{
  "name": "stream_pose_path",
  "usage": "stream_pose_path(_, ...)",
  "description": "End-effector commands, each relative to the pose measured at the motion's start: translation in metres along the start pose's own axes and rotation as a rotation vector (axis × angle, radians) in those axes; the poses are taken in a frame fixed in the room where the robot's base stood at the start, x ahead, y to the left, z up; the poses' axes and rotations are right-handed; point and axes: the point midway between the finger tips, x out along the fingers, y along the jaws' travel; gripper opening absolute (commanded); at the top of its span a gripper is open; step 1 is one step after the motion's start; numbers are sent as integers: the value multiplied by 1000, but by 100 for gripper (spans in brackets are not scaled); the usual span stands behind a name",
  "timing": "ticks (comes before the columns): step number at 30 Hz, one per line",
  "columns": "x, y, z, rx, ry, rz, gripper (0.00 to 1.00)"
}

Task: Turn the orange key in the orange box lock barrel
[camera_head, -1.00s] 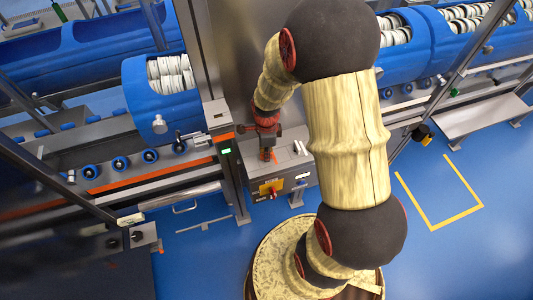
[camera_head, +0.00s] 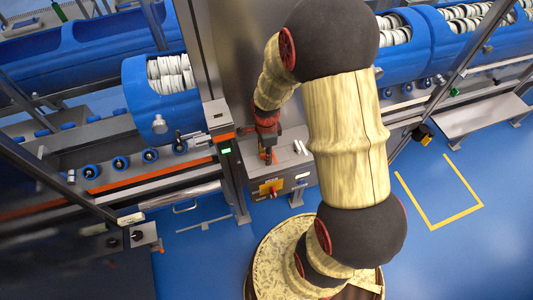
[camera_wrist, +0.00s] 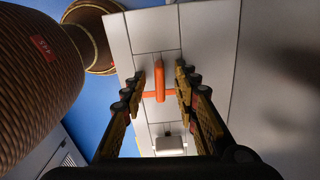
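The orange key (camera_wrist: 159,80) stands up from the pale top of the box in the wrist view, with a short orange crosspiece at its near end. My gripper (camera_wrist: 161,82) is open, with one finger on each side of the key and a visible gap on both sides. In the head view my gripper (camera_head: 268,150) points down at the top of the grey box (camera_head: 298,170), and the orange key (camera_head: 267,157) shows only partly below it. The lock barrel under the key cannot be made out.
The box front has a yellow panel with a red knob (camera_head: 271,187). A steel post (camera_head: 232,180) stands close left of the box. Blue floor lies open to the right.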

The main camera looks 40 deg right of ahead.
Motion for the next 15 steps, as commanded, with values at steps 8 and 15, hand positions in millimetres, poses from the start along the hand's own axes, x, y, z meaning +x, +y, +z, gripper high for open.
stream_pose_path(8,-26,-1,0,0,0,-4,30)
stream_pose_path(15,-76,-1,0,0,0,-4,30)
